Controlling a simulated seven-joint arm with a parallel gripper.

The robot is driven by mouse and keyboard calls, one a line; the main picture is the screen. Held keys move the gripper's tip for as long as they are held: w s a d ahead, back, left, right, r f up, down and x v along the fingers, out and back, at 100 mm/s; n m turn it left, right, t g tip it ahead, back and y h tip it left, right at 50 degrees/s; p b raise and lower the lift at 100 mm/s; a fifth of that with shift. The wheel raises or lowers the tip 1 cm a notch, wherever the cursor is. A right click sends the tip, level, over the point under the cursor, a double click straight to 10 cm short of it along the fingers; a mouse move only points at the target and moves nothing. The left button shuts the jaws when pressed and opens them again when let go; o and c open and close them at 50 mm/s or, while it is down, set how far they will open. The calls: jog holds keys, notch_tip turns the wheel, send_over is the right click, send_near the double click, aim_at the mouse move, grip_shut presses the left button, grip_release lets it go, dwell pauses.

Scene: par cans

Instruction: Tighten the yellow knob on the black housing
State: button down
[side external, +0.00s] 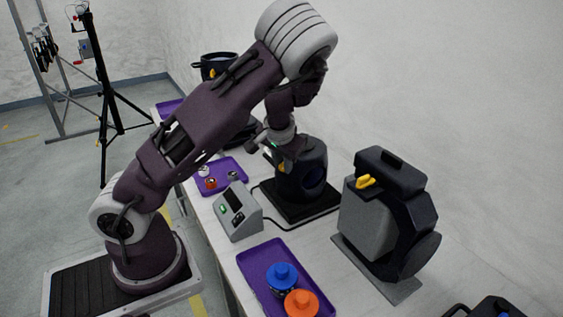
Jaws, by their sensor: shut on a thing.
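A black housing (312,158) stands upright on a black base plate (322,211) near the middle of the table. A small yellow knob (281,168) shows on its left side, partly covered by my gripper. My gripper (276,158) is at that side of the housing, with its fingers shut on the yellow knob. The fingertips are small and dark here, so the exact grip is hard to see.
A grey box with a green light (237,211) stands just left of the base plate. Another purple tray (232,166) lies behind the box.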

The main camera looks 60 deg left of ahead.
jog(key=shift+w+d+f+m+g+y, duration=0.15)
jog(key=shift+m+g+y, duration=0.15)
jog(key=shift+y, duration=0.55)
jog(key=shift+s+d+f+m+g+y, duration=0.1)
jog(key=shift+d+m+g+y, duration=0.2)
jog(key=shift+y, duration=0.5)
jog(key=shift+w+d+f+m+g+y, duration=0.1)
jog(key=shift+g+y, duration=0.3)
jog(key=shift+y, duration=0.45)
jog(key=c, duration=1.3)
grip_release()
jog(key=shift+o, duration=0.2)
